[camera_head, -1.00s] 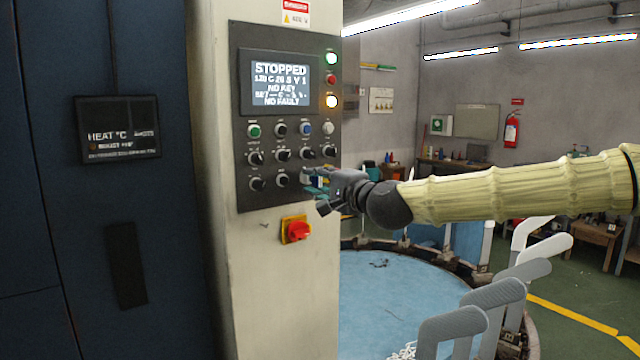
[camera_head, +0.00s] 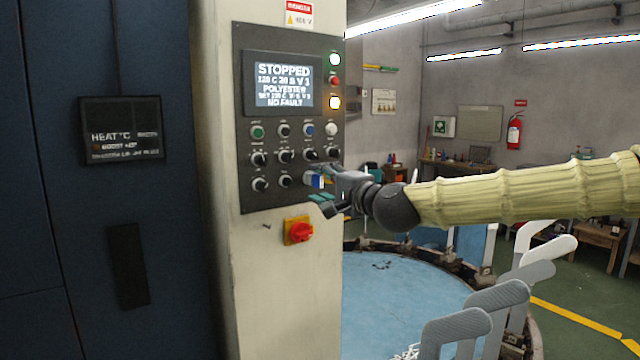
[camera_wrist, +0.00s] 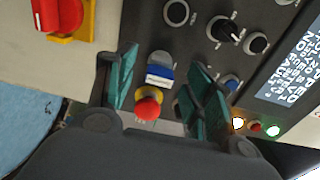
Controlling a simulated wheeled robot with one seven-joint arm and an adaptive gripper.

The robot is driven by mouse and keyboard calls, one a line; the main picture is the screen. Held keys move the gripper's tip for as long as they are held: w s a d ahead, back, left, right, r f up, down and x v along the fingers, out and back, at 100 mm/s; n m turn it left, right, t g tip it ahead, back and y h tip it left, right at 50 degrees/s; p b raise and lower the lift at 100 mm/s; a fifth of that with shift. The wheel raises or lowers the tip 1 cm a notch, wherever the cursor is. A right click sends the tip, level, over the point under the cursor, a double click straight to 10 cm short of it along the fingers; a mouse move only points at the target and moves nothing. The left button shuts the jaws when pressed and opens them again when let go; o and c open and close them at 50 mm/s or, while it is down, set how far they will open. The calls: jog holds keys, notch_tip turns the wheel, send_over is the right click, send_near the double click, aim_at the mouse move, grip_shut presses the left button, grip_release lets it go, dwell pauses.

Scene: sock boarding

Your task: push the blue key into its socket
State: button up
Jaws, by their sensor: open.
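The blue key (camera_wrist: 159,76) has a white label and sits at the panel's lower right, in its socket as far as I can see. It also shows in the head view (camera_head: 314,180), partly hidden by my gripper. My gripper (camera_head: 322,186) is open at the panel. In the wrist view, its two teal fingers (camera_wrist: 160,64) stand apart on either side of the key, with gaps visible beside it. The socket itself is mostly hidden. The panel display (camera_head: 283,84) reads STOPPED, POLYESTER and NO FAULT.
A red mushroom button (camera_wrist: 148,108) on a yellow ring shows near the key in the wrist view. A red rotary switch (camera_head: 299,231) on a yellow plate is below the panel. Several black knobs (camera_head: 285,156) lie to the left. Grey sock forms (camera_head: 490,300) stand at lower right.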

jog(key=v, duration=1)
jog(key=shift+s+d, duration=0.2)
jog(key=shift+s, duration=0.1)
notch_tip(320, 180, down, 23)
jog(key=a+n+g+h, duration=0.2)
jog(key=a+g, duration=0.1)
jog(key=s+d+f+n+g+h, duration=0.15)
jog(key=s+f, duration=0.25)
jog(key=f, duration=0.5)
jog(key=s+f+g, duration=0.2)
jog(key=s+f, duration=0.1)
jog(key=f, duration=0.6)
jog(key=s+d+f+n+g+h, duration=0.1)
jog(key=s+f, duration=0.3)
jog(key=f, duration=0.5)
jog(key=s+d+f+n+g+h, duration=0.15)
jog(key=s+d+f, duration=0.25)
jog(key=s+f, duration=0.6)
jog(key=s+d+f+n+g+h, duration=0.2)
jog(key=s+d+f, duration=0.5)
jog(key=s, duration=0.4)
jog(key=s+d+f+n+g+h, duration=0.2)
jog(key=s+d+f, duration=0.5)
jog(key=s, duration=0.5)
jog(key=shift+s+d+f+g+h, duration=0.15)
jog(key=shift+f+g+h, duration=0.2)
jog(key=shift+g, duration=0.45)
